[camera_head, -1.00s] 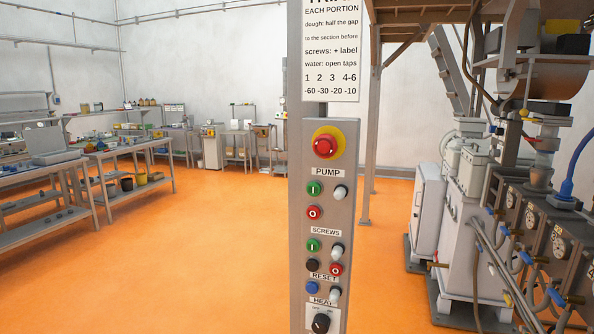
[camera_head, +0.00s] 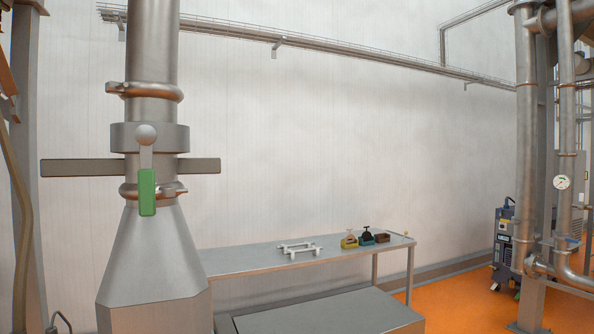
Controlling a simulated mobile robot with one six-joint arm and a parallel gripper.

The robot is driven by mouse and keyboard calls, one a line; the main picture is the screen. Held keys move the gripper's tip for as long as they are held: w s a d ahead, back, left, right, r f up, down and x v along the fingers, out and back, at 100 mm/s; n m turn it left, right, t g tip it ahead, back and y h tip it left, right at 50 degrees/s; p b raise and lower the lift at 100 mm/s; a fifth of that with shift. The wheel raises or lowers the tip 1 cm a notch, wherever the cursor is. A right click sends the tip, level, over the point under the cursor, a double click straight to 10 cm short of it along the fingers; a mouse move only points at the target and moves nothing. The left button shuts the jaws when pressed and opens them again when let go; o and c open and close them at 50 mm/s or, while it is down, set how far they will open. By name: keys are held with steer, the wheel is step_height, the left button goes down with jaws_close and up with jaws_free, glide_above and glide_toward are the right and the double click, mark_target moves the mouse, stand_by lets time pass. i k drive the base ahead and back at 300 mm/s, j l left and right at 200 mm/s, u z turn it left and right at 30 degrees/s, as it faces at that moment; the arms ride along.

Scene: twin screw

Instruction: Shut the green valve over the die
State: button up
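The green valve handle (camera_head: 147,192) hangs straight down from a round pivot on a steel valve body (camera_head: 183,138), at the left of the head view. The valve sits in a vertical steel pipe, between two clamp rings. A flat grey bar crosses the pipe behind the handle. Below the valve the pipe widens into a cone-shaped steel housing (camera_head: 150,260). No part labelled as the die can be made out. My gripper does not show in this view.
A steel table (camera_head: 240,262) behind the housing carries a white frame (camera_head: 298,248) and small coloured items. A grey box (camera_head: 330,312) stands low in front. Pipework with a gauge (camera_head: 562,182) and a blue machine (camera_head: 505,240) are at the right. Some orange floor is clear between.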

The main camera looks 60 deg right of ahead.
mark_target(146, 135)
steer(key=z, duration=0.7)
steer(key=l, duration=0.1)
